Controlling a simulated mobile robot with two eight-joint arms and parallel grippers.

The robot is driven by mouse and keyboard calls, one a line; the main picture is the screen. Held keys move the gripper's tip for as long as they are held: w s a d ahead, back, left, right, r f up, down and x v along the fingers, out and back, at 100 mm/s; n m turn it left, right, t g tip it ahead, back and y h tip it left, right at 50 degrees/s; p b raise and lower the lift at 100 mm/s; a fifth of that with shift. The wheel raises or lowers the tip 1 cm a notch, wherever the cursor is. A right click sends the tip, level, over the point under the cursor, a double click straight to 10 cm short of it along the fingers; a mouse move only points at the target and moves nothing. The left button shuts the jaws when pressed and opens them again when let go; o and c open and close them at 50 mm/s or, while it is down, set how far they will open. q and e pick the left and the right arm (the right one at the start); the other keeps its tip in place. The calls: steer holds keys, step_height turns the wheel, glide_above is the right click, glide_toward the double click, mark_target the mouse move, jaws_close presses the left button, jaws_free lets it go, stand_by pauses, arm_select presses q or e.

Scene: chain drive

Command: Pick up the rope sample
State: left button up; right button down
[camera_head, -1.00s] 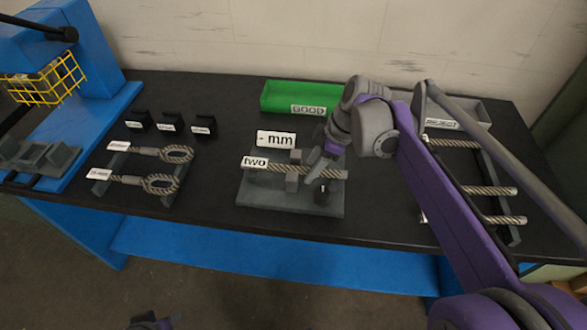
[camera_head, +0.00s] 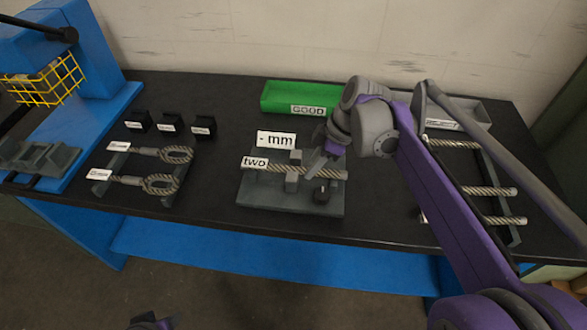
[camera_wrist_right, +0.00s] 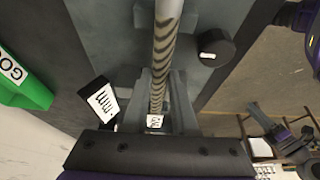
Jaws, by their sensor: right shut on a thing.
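The rope sample (camera_head: 335,174), a short twisted rope, lies level across a grey measuring fixture (camera_head: 262,202). Its left end is by a label reading "two". My right gripper (camera_head: 318,160) reaches down onto the rope, right of the fixture's small blocks, and is shut on it. The fingertips are partly hidden by the wrist. In the right wrist view the rope (camera_wrist_right: 162,60) runs up the middle. It still sits at the fixture. At the bottom edge of the head view a dark purple piece, probably my left gripper (camera_head: 150,322), barely shows.
A "- mm" sign (camera_head: 276,139) stands behind the fixture, with a dark round knob (camera_head: 322,192) at its front. A green GOOD bin (camera_head: 290,96) and a grey bin (camera_head: 470,112) stand at the back. Racks with other ropes lie left (camera_head: 132,180) and right (camera_head: 487,190).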

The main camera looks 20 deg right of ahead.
stand_by(0.8)
step_height(320, 180, up, 10)
steer(key=p, duration=0.1)
stand_by(0.4)
stand_by(0.7)
